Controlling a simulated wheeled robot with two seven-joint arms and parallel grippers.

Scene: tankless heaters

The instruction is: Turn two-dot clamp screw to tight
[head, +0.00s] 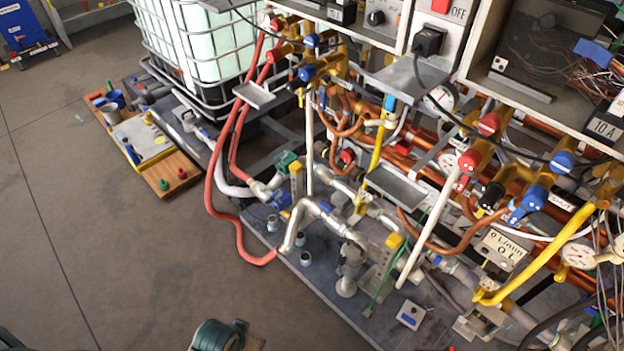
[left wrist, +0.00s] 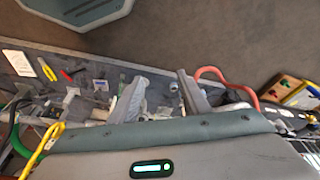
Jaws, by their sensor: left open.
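I cannot pick out a clamp screw with two dots for certain in either view. In the head view, a red knob (head: 469,160) and a blue knob (head: 534,198) with small pale marks sit on brass fittings at the right; the marks are too small to count. My left gripper (left wrist: 160,97) shows in the left wrist view with its two grey fingers apart and nothing between them. It is above the dark platform, not touching anything that I can see. Its fingers do not show in the head view. My right gripper is in neither view.
Copper, red and yellow pipes crowd the heater rack at the right. A red hose (head: 211,190) loops out over the floor. A caged white tank (head: 205,45) stands at the back, beside a wooden board (head: 172,172) with small parts. The floor (head: 120,250) at the left is clear.

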